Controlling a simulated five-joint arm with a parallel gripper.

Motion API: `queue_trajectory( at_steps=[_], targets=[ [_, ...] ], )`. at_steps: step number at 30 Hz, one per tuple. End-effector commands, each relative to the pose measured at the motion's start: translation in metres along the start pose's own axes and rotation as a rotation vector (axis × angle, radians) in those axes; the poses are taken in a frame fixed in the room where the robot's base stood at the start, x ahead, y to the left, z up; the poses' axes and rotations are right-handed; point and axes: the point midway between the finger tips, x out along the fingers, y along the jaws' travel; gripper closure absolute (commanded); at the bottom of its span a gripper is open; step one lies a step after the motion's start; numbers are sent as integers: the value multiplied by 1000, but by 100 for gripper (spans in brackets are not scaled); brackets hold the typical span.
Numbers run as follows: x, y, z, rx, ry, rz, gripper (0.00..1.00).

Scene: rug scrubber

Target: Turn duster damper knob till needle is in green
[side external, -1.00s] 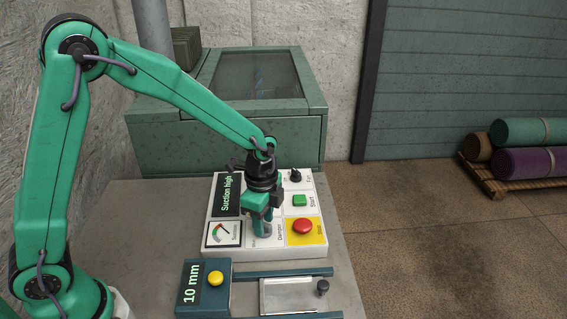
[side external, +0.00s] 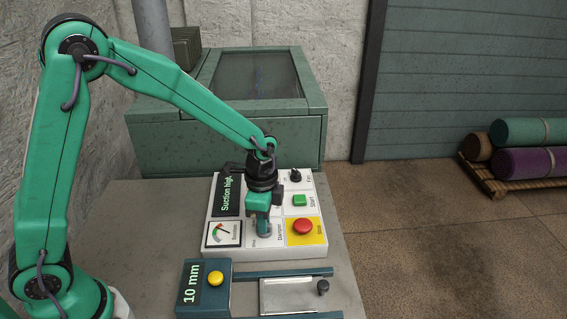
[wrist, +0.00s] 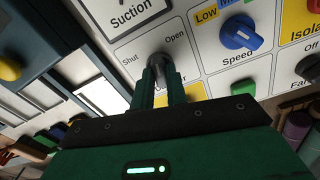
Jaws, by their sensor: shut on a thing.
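The duster damper knob is a grey knob (wrist: 157,60) between the words Shut and Open in the wrist view. My gripper (wrist: 161,77) is shut on it from above, with a finger on each side. In the side view my gripper (side external: 264,228) hides most of the knob. The suction gauge (side external: 223,234) is at the panel's front left, with red and green on its dial. The needle is too small to place surely against the green. The display (side external: 228,194) above it reads "Suction high".
The white panel (side external: 240,253) also carries a red button (side external: 303,227) on yellow, a green start button (side external: 299,200) and a black knob (side external: 295,176). A blue speed knob (wrist: 240,33) is near my gripper. A box with a yellow button (side external: 215,279) stands in front.

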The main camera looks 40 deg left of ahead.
Motion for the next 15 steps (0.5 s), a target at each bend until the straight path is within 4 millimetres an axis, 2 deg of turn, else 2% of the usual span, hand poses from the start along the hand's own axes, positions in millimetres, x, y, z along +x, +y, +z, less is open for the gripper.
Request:
queue_trajectory(
  at_steps=[15],
  targets=[
    [-1, 0, -1, -320, 1, -1, 100]
  ],
)
